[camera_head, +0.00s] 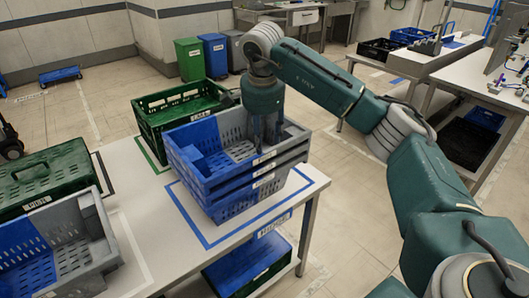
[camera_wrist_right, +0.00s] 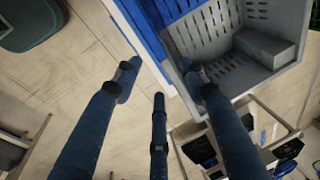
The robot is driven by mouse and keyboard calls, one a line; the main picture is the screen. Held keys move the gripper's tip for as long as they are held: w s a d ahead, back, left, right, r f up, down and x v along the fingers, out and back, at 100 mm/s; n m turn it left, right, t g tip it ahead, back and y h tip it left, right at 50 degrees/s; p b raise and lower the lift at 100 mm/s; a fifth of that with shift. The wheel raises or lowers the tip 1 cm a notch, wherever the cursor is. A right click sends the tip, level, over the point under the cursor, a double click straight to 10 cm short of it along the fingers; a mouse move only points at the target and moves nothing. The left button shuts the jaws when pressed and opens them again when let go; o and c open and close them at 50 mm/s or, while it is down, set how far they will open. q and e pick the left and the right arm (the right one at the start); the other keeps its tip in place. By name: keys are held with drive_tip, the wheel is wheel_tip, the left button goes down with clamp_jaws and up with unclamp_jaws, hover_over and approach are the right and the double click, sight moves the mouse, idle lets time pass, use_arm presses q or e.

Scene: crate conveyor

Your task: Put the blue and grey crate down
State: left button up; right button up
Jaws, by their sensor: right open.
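A stack of blue and grey crates (camera_head: 190,172) stands upright on the table inside a blue taped outline. The top crate is empty, with a blue left half and a grey right half. My right gripper (camera_head: 267,138) points down at the grey end of the top crate, its fingers spread. In the right wrist view, my right gripper (camera_wrist_right: 160,80) is open, with one finger over the grey part of the crate (camera_wrist_right: 285,78) and the others outside its wall; contact is hard to judge. Another blue and grey crate (camera_head: 108,240) sits at the front left. My left gripper is out of view.
A green crate (camera_head: 150,130) stands behind the stack, and a lidded green crate (camera_head: 45,175) lies at the left. Bins stand on the floor behind. The floor right of the table is clear.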

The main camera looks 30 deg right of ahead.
drive_tip(key=v, duration=0.6)
drive_tip(key=shift+b, duration=0.3)
drive_tip(key=shift+f, duration=0.1)
